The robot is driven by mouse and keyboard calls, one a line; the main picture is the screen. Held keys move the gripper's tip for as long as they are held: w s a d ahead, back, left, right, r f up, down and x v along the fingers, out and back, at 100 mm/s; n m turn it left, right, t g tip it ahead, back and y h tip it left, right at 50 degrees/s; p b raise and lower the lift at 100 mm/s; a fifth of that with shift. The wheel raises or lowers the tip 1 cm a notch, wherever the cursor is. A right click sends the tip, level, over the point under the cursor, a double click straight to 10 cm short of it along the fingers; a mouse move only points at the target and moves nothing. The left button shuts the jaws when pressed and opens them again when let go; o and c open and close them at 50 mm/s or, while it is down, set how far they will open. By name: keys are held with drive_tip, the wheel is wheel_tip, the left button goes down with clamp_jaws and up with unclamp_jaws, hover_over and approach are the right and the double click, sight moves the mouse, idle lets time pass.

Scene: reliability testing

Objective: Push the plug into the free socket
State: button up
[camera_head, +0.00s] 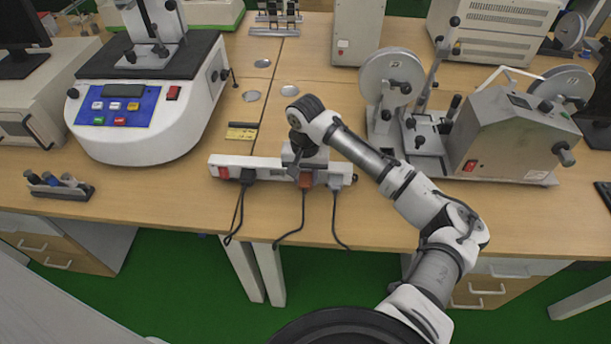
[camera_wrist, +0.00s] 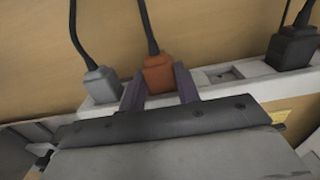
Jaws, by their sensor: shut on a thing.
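An orange-brown plug (camera_head: 305,180) with a dark cord is at the white power strip (camera_head: 270,163). My gripper (camera_head: 302,165) is over the strip, shut on this plug. In the wrist view the orange plug (camera_wrist: 158,73) sits between the two purple-grey fingers of my gripper (camera_wrist: 159,84). An empty socket (camera_wrist: 215,76) shows between the orange plug and a black plug (camera_wrist: 291,47). A grey plug (camera_wrist: 101,84) is on the other side. The fingers and palm hide the orange plug's lower part, so I cannot tell how deep it sits.
The strip lies along the table's front edge (camera_head: 390,233), with cords hanging over it. A white machine with a blue panel (camera_head: 116,106) stands at the left. A grey reel machine (camera_head: 512,135) stands at the right. Small metal discs (camera_head: 251,96) lie behind the strip.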

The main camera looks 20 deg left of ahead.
drive_tip(key=shift+w, duration=0.1)
drive_tip(key=o, duration=1.1)
wheel_tip(320, 180, up, 14)
drive_tip(key=shift+f+b, duration=0.1)
drive_tip(key=shift+b, duration=0.9)
